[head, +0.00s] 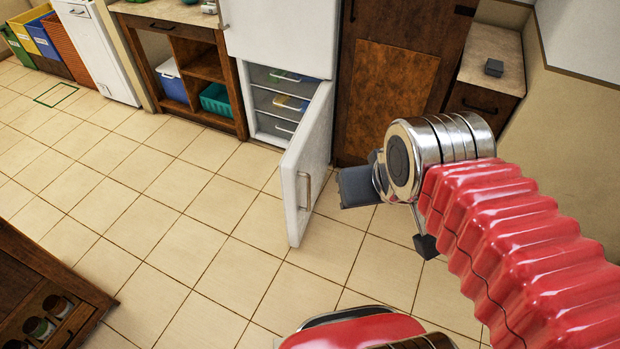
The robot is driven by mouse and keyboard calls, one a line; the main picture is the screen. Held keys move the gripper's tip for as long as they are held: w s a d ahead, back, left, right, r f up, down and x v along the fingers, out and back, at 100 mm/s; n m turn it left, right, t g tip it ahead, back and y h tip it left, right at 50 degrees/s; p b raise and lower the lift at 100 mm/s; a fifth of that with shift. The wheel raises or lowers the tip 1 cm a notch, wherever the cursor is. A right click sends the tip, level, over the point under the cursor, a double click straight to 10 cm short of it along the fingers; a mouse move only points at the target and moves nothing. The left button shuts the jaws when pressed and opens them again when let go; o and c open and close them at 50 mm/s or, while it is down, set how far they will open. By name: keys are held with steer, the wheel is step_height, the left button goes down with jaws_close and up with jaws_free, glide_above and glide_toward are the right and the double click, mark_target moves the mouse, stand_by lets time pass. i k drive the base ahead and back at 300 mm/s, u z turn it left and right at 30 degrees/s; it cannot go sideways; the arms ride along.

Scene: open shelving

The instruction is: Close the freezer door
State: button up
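The freezer door (306,165) is white with a metal handle and stands wide open, swung out into the room. It is hinged on the right side of the freezer compartment (278,98), the lower part of a white fridge. Several drawers with coloured items show inside. My gripper (357,188) is to the right of the open door, on its outer side, with a gap in the picture between them. Only dark grey parts of it show beside the silver wrist joint, so its finger opening cannot be made out.
A wooden shelf unit (202,68) with a blue-and-white cooler (172,82) and a teal basket (215,99) stands left of the fridge. A wooden cabinet (400,75) stands to the right. A wooden unit with jars (45,310) is at lower left. The tiled floor (150,200) between is clear.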

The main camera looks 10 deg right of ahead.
mark_target(304, 167)
steer(key=u, duration=0.05)
steer(key=i, duration=1.2)
